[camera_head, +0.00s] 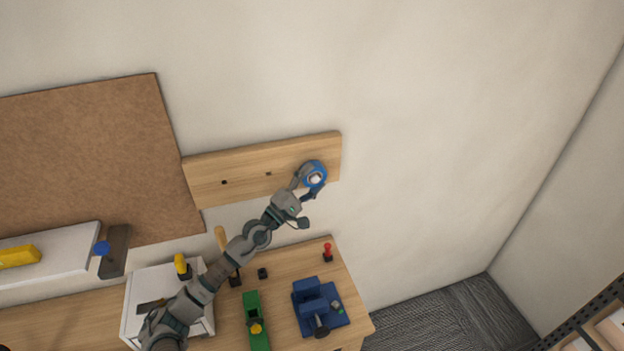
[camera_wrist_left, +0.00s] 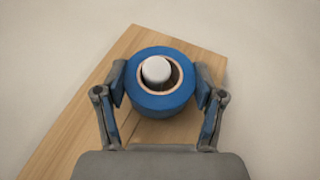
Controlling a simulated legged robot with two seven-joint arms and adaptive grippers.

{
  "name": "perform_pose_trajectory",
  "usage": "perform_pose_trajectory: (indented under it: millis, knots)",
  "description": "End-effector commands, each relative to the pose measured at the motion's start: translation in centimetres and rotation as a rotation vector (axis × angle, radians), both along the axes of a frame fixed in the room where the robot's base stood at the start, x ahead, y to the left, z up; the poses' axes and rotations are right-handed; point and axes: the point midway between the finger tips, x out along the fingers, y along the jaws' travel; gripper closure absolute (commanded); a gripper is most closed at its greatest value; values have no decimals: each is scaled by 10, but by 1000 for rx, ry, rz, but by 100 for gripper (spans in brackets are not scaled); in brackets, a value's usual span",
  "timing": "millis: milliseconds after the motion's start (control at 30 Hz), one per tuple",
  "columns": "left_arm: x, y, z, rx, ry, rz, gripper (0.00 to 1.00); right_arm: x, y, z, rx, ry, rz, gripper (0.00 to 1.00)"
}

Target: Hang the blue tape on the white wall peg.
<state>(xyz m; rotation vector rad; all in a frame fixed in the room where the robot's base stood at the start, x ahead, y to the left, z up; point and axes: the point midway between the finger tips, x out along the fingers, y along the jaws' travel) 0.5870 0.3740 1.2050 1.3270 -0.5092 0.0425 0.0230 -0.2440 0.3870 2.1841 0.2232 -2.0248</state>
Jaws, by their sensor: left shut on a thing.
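The blue tape (camera_head: 321,168) is a ring held up at the right end of the wooden wall board (camera_head: 225,167). My left gripper (camera_head: 311,181) is shut on it, one finger on each side. In the left wrist view the tape (camera_wrist_left: 178,103) sits between the fingertips of the left gripper (camera_wrist_left: 160,86). The white wall peg (camera_wrist_left: 156,69) shows inside the tape's hole, toward its upper left; it also shows in the head view (camera_head: 315,179). The peg's end is in line with the hole; I cannot tell how far the ring is around it. My right gripper is not in view.
Below on the wooden bench stand a blue vise (camera_head: 312,300), a green tool (camera_head: 256,320), a small red-topped item (camera_head: 328,252) and a white box (camera_head: 133,310). A white shelf (camera_head: 60,258) is at left. The wall right of the board is clear.

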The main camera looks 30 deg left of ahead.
Motion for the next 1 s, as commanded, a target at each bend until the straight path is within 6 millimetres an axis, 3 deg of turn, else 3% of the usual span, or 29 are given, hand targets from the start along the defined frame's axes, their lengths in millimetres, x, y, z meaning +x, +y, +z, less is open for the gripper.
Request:
perform_pose_trajectory:
  millis: [33, 133, 667, 1000]
  knots:
    - [1, 0, -4, 0, 8, -1, 24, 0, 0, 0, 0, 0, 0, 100]
    - [1, 0, -3, -1, 8, -1, 2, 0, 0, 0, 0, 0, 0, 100]
    - [-8, 2, -6, 9, 6, 1, 2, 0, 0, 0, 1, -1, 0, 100]
    - [-52, 17, -28, 3, 12, 0, 2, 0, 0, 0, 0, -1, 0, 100]
